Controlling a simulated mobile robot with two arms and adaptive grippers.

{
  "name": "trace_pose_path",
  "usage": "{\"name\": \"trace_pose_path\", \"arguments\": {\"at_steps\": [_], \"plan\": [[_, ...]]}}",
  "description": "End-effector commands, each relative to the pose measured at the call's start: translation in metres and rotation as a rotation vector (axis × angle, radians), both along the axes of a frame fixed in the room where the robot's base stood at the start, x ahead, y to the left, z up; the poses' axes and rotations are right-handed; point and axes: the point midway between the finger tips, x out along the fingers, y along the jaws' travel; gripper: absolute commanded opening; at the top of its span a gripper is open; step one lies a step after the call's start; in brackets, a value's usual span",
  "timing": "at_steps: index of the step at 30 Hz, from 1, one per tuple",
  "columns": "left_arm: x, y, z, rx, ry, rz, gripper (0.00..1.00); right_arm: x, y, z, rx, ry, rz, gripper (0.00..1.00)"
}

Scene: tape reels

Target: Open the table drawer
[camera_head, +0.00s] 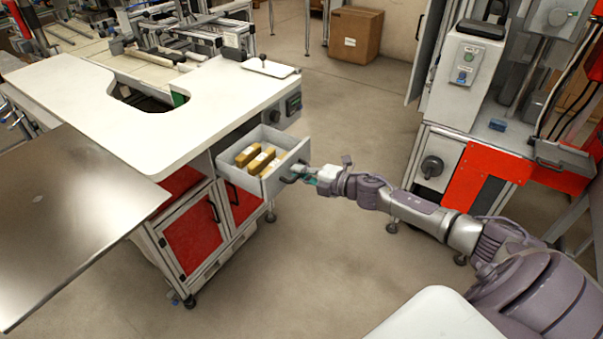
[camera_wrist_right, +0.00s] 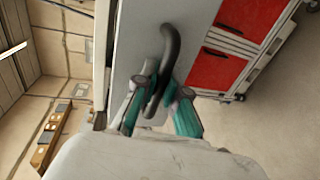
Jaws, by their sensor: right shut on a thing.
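The table drawer (camera_head: 274,185) is a grey box under the right end of the white table (camera_head: 165,115). It stands out from the table, open, with several yellow-brown boxes (camera_head: 256,158) inside. Its dark handle (camera_head: 292,174) is on the front panel. My right gripper (camera_head: 300,174) is at this handle, its arm coming in from the right. In the right wrist view the teal fingers of the gripper (camera_wrist_right: 160,108) are shut around the curved black handle (camera_wrist_right: 170,55), against the grey drawer front (camera_wrist_right: 135,40). My left gripper is not in view.
Red-panelled cabinet doors (camera_head: 192,245) are below the table. A steel tabletop (camera_head: 70,215) lies at the left. A white and red machine (camera_head: 455,100) stands at the right and a cardboard box (camera_head: 355,34) at the back. The floor between table and machine is clear.

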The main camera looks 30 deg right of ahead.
Motion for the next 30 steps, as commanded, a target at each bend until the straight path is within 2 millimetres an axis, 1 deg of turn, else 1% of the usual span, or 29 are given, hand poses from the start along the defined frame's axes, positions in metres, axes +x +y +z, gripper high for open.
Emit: {"name": "trace_pose_path", "arguments": {"at_steps": [2, 3, 4, 10, 13, 17, 20, 30], "plan": [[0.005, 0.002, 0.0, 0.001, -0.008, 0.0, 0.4, 0.0, 0.0, -0.001, 0.0, 0.001, 0.001, 0.0], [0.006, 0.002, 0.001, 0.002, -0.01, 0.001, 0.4, 0.0, 0.0, -0.001, 0.0, 0.001, 0.001, 0.17], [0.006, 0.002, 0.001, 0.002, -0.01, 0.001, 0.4, 0.0, 0.0, -0.001, 0.0, 0.001, 0.001, 0.22], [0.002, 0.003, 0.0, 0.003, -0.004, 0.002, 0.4, 0.0, 0.0, -0.001, 0.0, 0.001, 0.001, 0.22], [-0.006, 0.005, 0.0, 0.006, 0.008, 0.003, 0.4, -0.001, 0.0, -0.001, 0.0, 0.001, 0.0, 0.22], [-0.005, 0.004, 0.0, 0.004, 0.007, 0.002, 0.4, -0.008, -0.003, 0.0, -0.001, 0.003, 0.0, 0.22], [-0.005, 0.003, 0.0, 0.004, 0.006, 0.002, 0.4, -0.021, -0.008, 0.002, -0.003, 0.004, 0.0, 0.22], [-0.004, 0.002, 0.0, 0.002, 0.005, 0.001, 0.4, -0.077, -0.031, 0.015, 0.0, 0.005, 0.001, 0.22]]}}
